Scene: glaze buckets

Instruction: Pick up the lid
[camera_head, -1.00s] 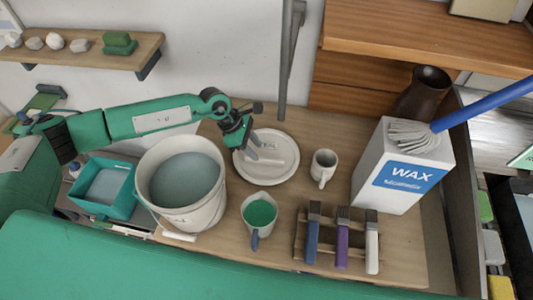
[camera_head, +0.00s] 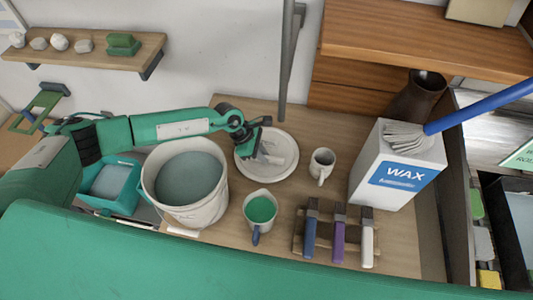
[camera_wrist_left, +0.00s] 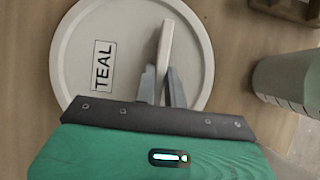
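The lid (camera_head: 283,171) is a round off-white disc lying flat on the wooden table, right of the white bucket (camera_head: 158,191). In the left wrist view the lid (camera_wrist_left: 80,62) has a "TEAL" label and a raised pale bar handle (camera_wrist_left: 166,42). My left gripper (camera_head: 264,157) is low over the lid. In the wrist view its two grey fingers (camera_wrist_left: 161,80) are apart, one on each side of the handle's near end. Whether they touch the handle is unclear. The bucket is open and holds grey-teal liquid. My right gripper is not in view.
A pitcher of green glaze (camera_head: 260,209), a white mug (camera_head: 322,165) and a rack of brushes (camera_head: 325,237) stand near the lid. A white WAX box (camera_head: 394,180) is at the right. A teal tray (camera_head: 112,187) is left of the bucket. A shelf (camera_head: 85,50) hangs on the wall.

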